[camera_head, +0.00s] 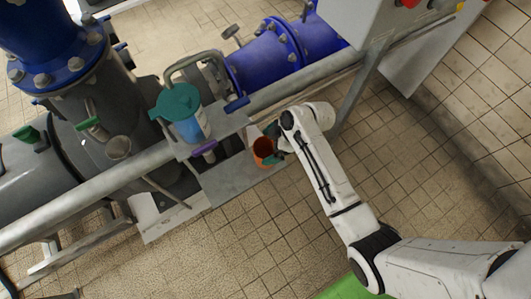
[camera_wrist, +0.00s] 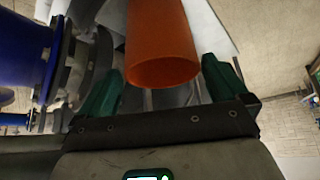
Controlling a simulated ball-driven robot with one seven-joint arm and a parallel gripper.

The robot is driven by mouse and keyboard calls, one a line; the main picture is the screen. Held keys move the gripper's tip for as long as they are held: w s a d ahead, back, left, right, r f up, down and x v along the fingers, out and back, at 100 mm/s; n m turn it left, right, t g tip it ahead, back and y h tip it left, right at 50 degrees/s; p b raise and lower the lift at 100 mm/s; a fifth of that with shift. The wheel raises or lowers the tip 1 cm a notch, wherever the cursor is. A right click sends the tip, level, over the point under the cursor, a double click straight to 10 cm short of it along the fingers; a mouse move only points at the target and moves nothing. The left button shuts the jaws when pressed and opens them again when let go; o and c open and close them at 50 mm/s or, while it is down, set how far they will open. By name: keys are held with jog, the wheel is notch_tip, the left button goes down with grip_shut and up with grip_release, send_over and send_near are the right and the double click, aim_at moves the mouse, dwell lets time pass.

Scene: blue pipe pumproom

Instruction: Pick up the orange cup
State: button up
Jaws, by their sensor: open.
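The orange cup (camera_head: 263,152) stands on a grey metal shelf (camera_head: 232,182) beside the pipework, near the middle of the head view. In the wrist view the orange cup (camera_wrist: 162,45) is large and close, between the two green fingers. My gripper (camera_wrist: 165,85) is open, with one finger on each side of the cup. I cannot tell whether either finger touches it. In the head view my gripper (camera_head: 277,143) is at the cup's right side, partly hidden by my wrist.
A blue container with a teal lid (camera_head: 181,112) stands on a raised grey plate left of the cup. A purple-topped item (camera_head: 204,148) is just left of the cup. A grey rail (camera_head: 100,190) runs past the shelf. Tiled floor (camera_head: 260,235) is open in front.

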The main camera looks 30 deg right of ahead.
aim_at(262, 149)
jog(key=x, duration=0.4)
jog(key=shift+a, duration=0.1)
jog(key=shift+r, duration=0.1)
jog(key=shift+c, duration=0.3)
jog(key=c, duration=0.7)
